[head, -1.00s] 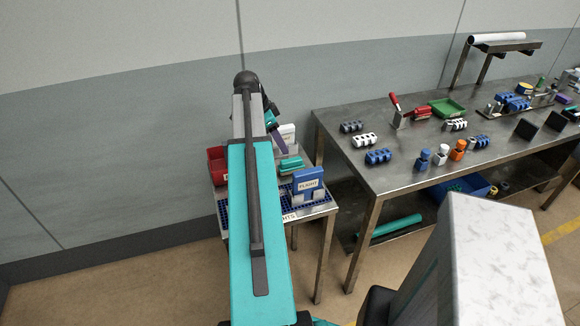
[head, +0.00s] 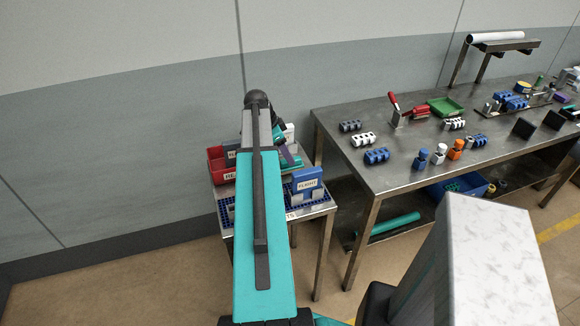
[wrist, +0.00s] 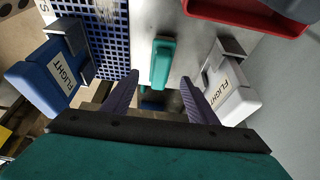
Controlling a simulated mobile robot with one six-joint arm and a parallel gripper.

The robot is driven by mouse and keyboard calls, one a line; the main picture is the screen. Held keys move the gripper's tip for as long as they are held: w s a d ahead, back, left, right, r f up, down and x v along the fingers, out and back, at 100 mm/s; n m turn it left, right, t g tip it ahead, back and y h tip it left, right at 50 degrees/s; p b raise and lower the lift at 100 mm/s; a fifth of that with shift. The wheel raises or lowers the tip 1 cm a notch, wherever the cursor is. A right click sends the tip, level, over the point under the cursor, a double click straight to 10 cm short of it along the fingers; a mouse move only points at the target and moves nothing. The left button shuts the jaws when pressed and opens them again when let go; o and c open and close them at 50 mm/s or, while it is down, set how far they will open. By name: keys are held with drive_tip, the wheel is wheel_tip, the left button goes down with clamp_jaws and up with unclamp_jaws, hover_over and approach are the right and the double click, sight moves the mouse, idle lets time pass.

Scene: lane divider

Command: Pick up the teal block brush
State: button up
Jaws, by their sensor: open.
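The teal block brush (wrist: 160,65) lies on the small metal side table (wrist: 136,22), in the upper middle of the wrist view. In the head view, the brush (head: 291,163) is mostly hidden behind my gripper (head: 287,150). In the wrist view, my gripper (wrist: 159,80) is open, with one purple-grey finger on each side of the brush's line. Nothing is held between the fingers. I cannot tell the exact height of the fingers over the brush.
A blue box marked FLIGHT (wrist: 45,75) and a white one marked FLIGHT (wrist: 232,92) stand on either side. A red bin (head: 217,168) is close by, and a blue grid mat (wrist: 97,45) covers part of the table. A large metal workbench (head: 400,170) stands right.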

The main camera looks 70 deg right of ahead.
drive_tip(key=shift+f, duration=0.1)
drive_tip(key=shift+p+x, duration=1.3)
drive_tip(key=shift+x, duration=1.25)
drive_tip(key=c, duration=1.2)
drive_tip(key=shift+o, duration=0.2)
drive_tip(key=shift+r+b, duration=1.6)
drive_tip(key=shift+r, duration=3.45)
